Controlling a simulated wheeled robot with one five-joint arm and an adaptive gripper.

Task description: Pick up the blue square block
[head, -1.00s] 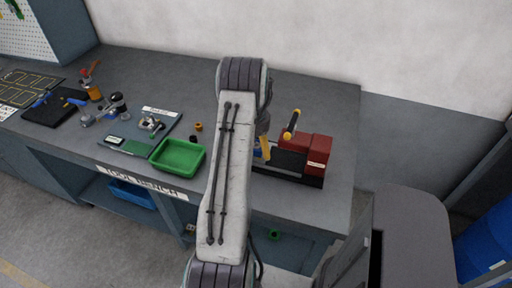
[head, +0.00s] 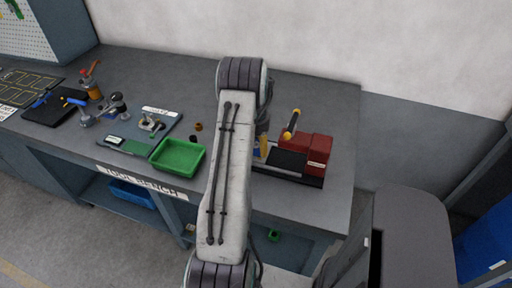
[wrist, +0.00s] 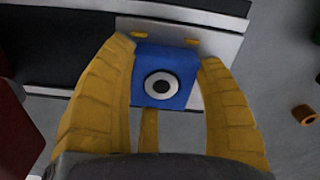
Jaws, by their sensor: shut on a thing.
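The blue square block (wrist: 164,87) has a white ring with a dark centre on its face. In the wrist view it sits between the yellow fingers of my gripper (wrist: 168,85), which are shut on it. Behind it is a light metal plate (wrist: 215,75) on a dark machine; I cannot tell whether the block still touches the plate. In the head view my arm hides most of the block, and a yellow finger of my gripper (head: 263,148) shows beside the machine.
The dark and red machine (head: 306,150) with a yellow-tipped lever (head: 292,124) stands right of my gripper. A green tray (head: 178,157) lies to the left. A small orange-brown ring (wrist: 304,115) lies on the bench (head: 325,100). The bench's back right is clear.

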